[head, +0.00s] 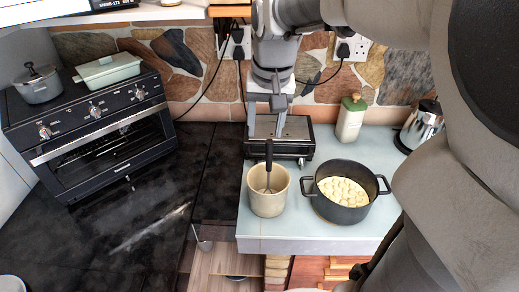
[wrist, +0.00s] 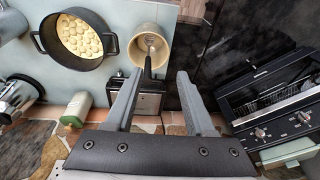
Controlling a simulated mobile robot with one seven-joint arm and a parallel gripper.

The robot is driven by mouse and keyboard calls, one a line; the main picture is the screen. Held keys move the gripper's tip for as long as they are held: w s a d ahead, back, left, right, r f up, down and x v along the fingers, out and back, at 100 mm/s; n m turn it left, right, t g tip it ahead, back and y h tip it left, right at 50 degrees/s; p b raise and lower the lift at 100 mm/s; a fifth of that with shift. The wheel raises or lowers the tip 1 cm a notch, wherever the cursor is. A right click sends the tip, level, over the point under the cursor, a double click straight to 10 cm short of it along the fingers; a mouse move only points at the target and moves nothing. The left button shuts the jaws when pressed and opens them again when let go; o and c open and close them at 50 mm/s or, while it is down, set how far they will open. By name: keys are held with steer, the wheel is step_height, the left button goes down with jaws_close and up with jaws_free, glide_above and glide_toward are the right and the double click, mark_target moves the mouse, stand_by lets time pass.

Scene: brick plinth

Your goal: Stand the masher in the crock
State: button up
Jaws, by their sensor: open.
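The masher (head: 268,153) stands in the cream crock (head: 268,205), its black handle up and its metal lower part inside the rim. In the wrist view the masher (wrist: 148,64) leans on or near the rim of the crock (wrist: 166,31); contact is unclear. The masher's foot inside the crock is partly hidden. My gripper (head: 266,130) is open, above and behind the crock near the handle's top. In the wrist view my gripper (wrist: 160,76) has its fingers spread, with the handle's end in the gap between them, nearer the left finger.
A black pot (head: 344,210) of pale round pieces stands right of the crock on the pale counter (head: 290,235). A toaster (head: 297,135) is behind, with a green-lidded jar (head: 350,118) and a kettle (head: 421,124) to the right. An oven (head: 95,125) is left.

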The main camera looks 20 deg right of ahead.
steer(key=s+a+f+n+t+b, duration=0.1)
steer(key=s+a+n+t, duration=0.2)
steer(key=s, duration=1)
steer(key=shift+s+a+f+n+b, duration=0.15)
steer(key=shift+s+a+n+b, duration=0.2)
steer(key=shift+a+n, duration=0.4)
steer(key=shift+m, duration=0.25)
